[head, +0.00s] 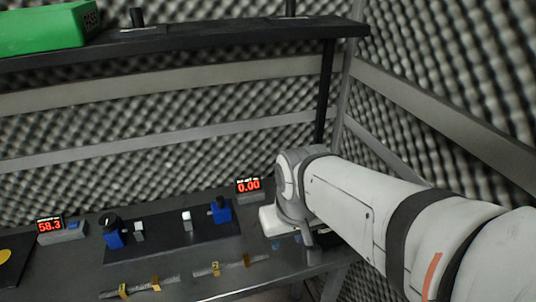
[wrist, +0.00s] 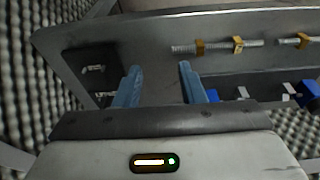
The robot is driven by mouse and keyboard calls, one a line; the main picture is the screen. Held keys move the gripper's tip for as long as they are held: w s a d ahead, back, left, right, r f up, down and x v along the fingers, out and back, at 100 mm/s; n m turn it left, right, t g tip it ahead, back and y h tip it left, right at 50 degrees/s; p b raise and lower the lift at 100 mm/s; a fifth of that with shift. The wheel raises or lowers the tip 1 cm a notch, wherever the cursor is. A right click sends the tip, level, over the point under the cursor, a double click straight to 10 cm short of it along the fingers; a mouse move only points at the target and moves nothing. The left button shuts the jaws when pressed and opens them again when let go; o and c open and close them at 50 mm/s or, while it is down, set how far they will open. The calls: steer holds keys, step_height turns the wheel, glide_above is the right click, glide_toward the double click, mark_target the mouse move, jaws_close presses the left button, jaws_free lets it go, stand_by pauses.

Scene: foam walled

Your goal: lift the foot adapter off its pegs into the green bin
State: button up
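The green bin (head: 45,30) stands on the upper shelf at the far left in the head view, with lettering on its end. I cannot clearly identify the foot adapter. In the wrist view a black square plate (wrist: 83,60) with silver parts (wrist: 94,69) lies at the left end of the bench; whether these silver parts are the adapter or its pegs, I cannot tell. My gripper (wrist: 158,68) points over the bench, its two blue fingers apart with nothing between them. The plate lies left of the fingers. In the head view my arm covers that end of the bench.
Threaded rods with yellow nuts (head: 139,287) lie along the bench front. A dark board (head: 165,238) carries blue blocks (head: 221,210). Two red displays (head: 248,185) stand behind. The black shelf (head: 200,45) spans above, on a post (head: 325,95) near my arm. Foam walls enclose the place.

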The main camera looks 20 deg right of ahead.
steer(key=shift+o, duration=0.4)
steer(key=shift+o, duration=0.6)
steer(key=shift+w+d+r, duration=0.1)
steer(key=shift+w+d, duration=0.05)
steer(key=w+d+m+p, duration=0.2)
steer(key=w+d+m, duration=0.1)
steer(key=w+d, duration=0.2)
steer(key=w+d+f+m+g+p, duration=0.1)
steer(key=w+d+m+p, duration=0.1)
steer(key=w+d, duration=0.2)
steer(key=w+d+m+h+p, duration=0.1)
steer(key=w+d+m+p, duration=0.2)
steer(key=w, duration=0.6)
steer(key=shift+d+f+m+g, duration=0.2)
steer(key=shift+d+m+g, duration=0.1)
steer(key=shift+d, duration=1.05)
steer(key=shift+w+d+f, duration=0.1)
steer(key=shift+f, duration=0.25)
steer(key=f, duration=0.2)
steer(key=f+p, duration=0.1)
steer(key=f, duration=0.4)
steer(key=shift+w+a, duration=0.2)
steer(key=shift+a, duration=0.05)
